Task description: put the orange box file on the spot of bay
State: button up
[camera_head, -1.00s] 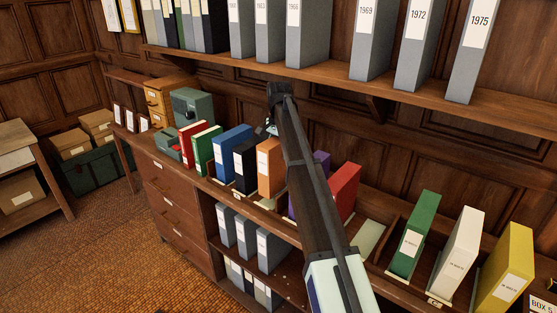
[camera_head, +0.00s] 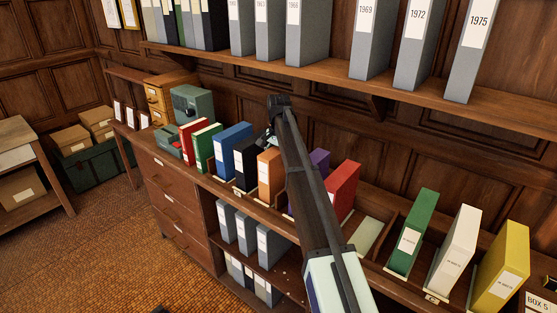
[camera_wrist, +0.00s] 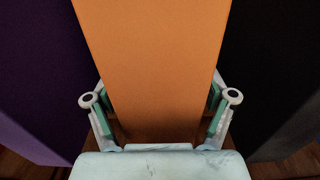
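The orange box file (camera_head: 271,167) stands upright in the row on the counter, between a black file (camera_head: 245,163) and a purple file (camera_head: 320,160) partly hidden by my arm. My gripper (camera_head: 268,136) is at the orange file's top rear, mostly hidden by my arm. In the wrist view the orange file (camera_wrist: 155,50) fills the middle, and my gripper (camera_wrist: 160,112) has one finger on each side of it, apart and close to its faces. I cannot tell if the pads touch. An empty bay with a pale base (camera_head: 367,236) lies between the red file and the right-hand green file.
A red file (camera_head: 342,190) stands left of the empty bay. Green (camera_head: 411,235), white (camera_head: 455,250) and yellow (camera_head: 500,268) files stand to its right. An upper shelf (camera_head: 330,82) with grey binders overhangs the back of the counter.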

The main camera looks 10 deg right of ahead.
dwell(0.3)
notch_tip(320, 180, up, 12)
jog(key=b, duration=0.3)
